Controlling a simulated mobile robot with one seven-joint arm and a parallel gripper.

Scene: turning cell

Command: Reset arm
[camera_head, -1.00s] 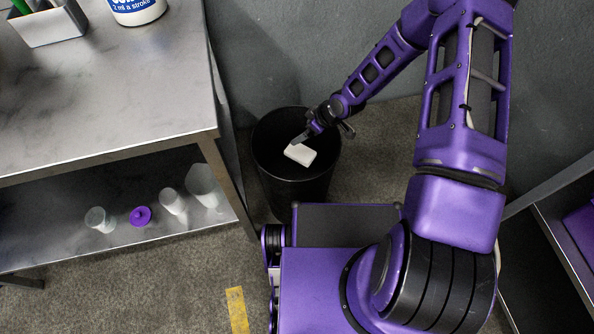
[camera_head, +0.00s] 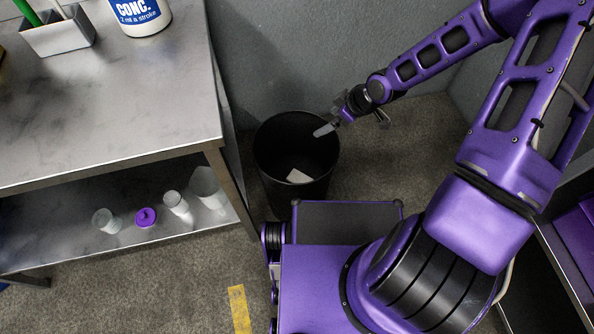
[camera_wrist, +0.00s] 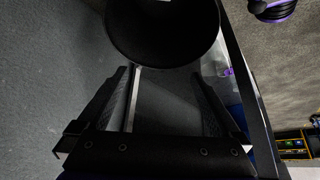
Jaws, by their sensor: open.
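My gripper (camera_head: 349,117) is above the right part of the rim of a black bin (camera_head: 270,153) in the head view. In the wrist view my gripper (camera_wrist: 165,75) shows its two fingers spread apart with nothing between them. The bin also shows in the wrist view (camera_wrist: 150,35), past the fingertips. A small white block (camera_head: 297,176) lies down inside the bin, partly in view.
A metal table (camera_head: 110,110) stands at the left, holding a white bottle (camera_head: 138,14) and a caddy (camera_head: 62,36). Its lower shelf carries several cups and a purple item (camera_head: 146,217). A grey wall is behind the bin. A rack (camera_head: 575,262) stands at the right.

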